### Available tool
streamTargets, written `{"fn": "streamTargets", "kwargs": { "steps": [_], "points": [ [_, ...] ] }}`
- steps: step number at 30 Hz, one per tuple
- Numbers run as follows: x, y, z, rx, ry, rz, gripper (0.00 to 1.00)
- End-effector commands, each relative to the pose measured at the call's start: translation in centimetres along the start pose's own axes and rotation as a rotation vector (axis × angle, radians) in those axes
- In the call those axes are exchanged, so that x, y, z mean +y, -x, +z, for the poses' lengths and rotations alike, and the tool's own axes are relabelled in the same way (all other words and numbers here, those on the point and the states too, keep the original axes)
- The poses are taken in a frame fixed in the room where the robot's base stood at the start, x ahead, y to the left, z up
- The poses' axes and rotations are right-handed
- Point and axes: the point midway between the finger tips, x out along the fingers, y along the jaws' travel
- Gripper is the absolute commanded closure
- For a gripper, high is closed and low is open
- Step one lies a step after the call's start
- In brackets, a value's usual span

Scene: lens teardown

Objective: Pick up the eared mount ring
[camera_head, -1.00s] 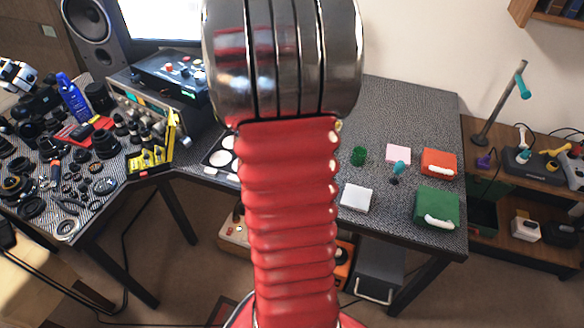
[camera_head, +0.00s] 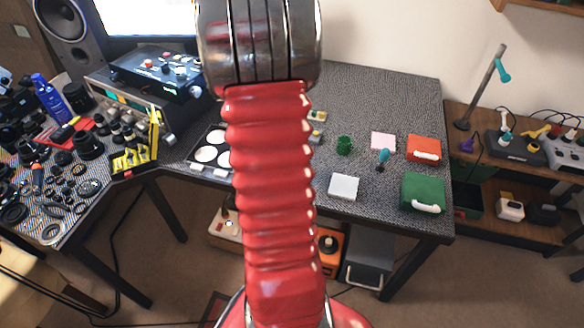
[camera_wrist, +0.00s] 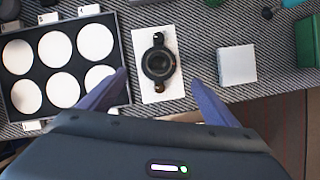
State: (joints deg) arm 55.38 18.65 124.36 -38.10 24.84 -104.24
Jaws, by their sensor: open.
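The eared mount ring (camera_wrist: 158,64) is a dark round ring with a small ear at its top and another at its bottom. It lies flat on a white card (camera_wrist: 144,32) in the wrist view. My gripper (camera_wrist: 159,78) is open, with one blue finger to the left of the ring and one to the right. Both fingers are apart from the ring, and I cannot tell the height between them. In the head view my own red arm covers the area, and I cannot make out the ring there.
A black tray with white round wells (camera_wrist: 69,15) stands left of the card. A white square block (camera_wrist: 237,64) lies to the right. A green box (camera_head: 423,190), an orange box (camera_head: 423,148) and a pink pad (camera_head: 383,141) sit at the table's right side.

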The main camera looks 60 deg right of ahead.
Motion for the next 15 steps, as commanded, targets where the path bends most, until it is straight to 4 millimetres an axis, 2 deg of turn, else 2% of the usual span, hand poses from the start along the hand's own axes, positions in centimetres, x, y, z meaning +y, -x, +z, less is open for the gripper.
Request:
{"fn": "streamTargets", "kwargs": {
  "steps": [6,15],
  "points": [
    [-0.1,-2.4,0.0,0.001,0.000,-0.002,0.17],
    [0.0,-3.0,0.0,0.000,-0.001,0.000,0.17]
  ]
}}
